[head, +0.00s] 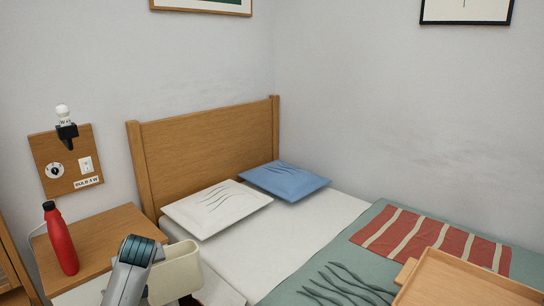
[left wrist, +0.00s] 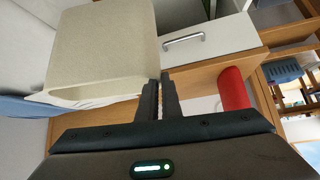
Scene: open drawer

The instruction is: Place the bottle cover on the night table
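The bottle cover appears to be the beige, hollow, round-edged piece (head: 177,272) near the bottom of the head view, beside the front right of the night table (head: 108,236). It fills the upper left of the left wrist view (left wrist: 100,45). My left gripper (left wrist: 159,88) has its fingers close together at the cover's edge and appears shut on its wall. The wooden top of the night table also shows in the left wrist view (left wrist: 200,80). My right gripper is in neither view.
A red bottle (head: 61,240) stands on the left of the night table; the tabletop to its right is clear. A white drawer front with a metal handle (left wrist: 183,40) shows in the wrist view. The bed has a white pillow (head: 215,207) and a wooden tray (head: 460,282).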

